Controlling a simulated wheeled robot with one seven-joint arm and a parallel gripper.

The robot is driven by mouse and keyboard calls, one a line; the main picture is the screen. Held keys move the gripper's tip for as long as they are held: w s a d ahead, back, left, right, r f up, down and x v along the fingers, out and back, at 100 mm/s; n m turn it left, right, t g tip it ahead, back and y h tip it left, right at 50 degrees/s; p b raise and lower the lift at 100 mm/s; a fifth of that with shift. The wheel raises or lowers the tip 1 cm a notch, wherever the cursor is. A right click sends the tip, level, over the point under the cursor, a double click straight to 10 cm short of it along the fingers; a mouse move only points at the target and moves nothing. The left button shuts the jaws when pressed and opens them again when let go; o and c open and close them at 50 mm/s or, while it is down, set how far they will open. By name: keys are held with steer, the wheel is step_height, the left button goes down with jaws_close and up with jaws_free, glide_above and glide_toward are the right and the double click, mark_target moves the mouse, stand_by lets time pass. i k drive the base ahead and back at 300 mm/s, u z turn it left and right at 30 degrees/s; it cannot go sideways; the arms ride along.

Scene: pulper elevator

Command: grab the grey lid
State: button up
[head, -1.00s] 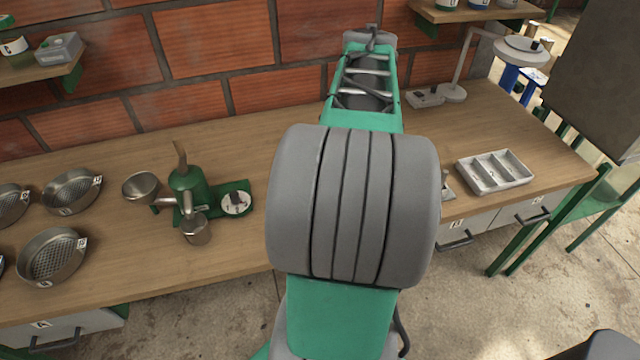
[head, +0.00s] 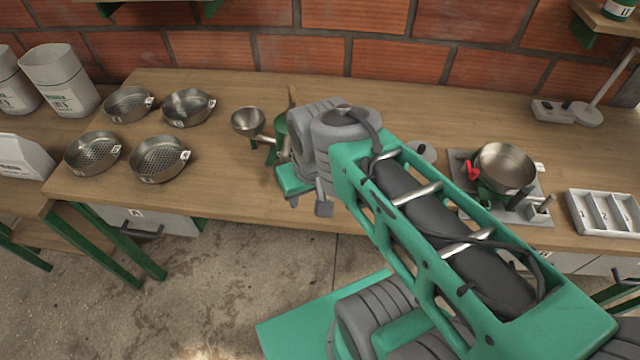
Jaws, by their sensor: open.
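My gripper (head: 308,204) has a green body and grey fingers. It hangs over the front part of the bench, in front of the green hand pulper (head: 282,128), with its fingers open and nothing seen between them. My arm and wrist hide much of the pulper and the bench right of it. A small round grey piece with a dark knob (head: 422,151) shows partly behind my arm, on the bench to the right of my wrist. It may be the grey lid; I cannot tell for sure.
A steel funnel (head: 248,121) stands left of the pulper. Several round sieves (head: 160,160) lie at the left. A steel pan (head: 505,167) sits on a grey device at the right, beside a white compartment tray (head: 600,212). Bare wood (head: 235,195) lies left of my gripper.

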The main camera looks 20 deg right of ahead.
mark_target(427, 151)
steer(key=u, duration=1.8)
steer(key=k, duration=0.95)
steer(key=z, duration=0.1)
